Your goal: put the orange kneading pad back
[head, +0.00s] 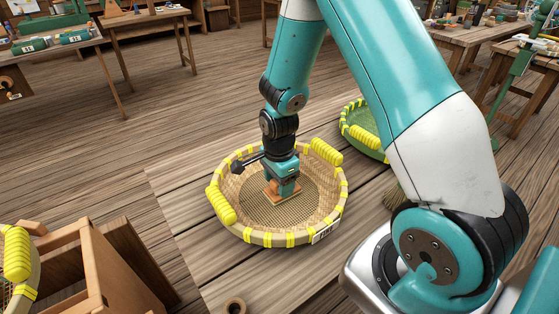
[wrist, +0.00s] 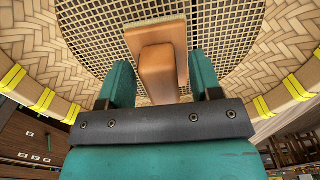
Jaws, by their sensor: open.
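The orange kneading pad (head: 271,198) lies on the mesh floor of a round woven basket (head: 327,205) with yellow bindings and yellow grips. In the wrist view the pad (wrist: 157,72) shows a flat base and a raised block-like handle. My gripper (head: 284,187) reaches down into the basket, right over the pad. In the wrist view its two teal fingers (wrist: 160,66) stand open, one on each side of the handle, with a visible gap on both sides. In the head view the gripper hides much of the pad.
The basket stands on a plank tabletop (head: 200,238) and bears a small label at its front. A green-lined basket (head: 352,128) is just behind it to the right. A brown ring (head: 235,306) lies near the front edge. A wooden frame (head: 90,270) is at lower left.

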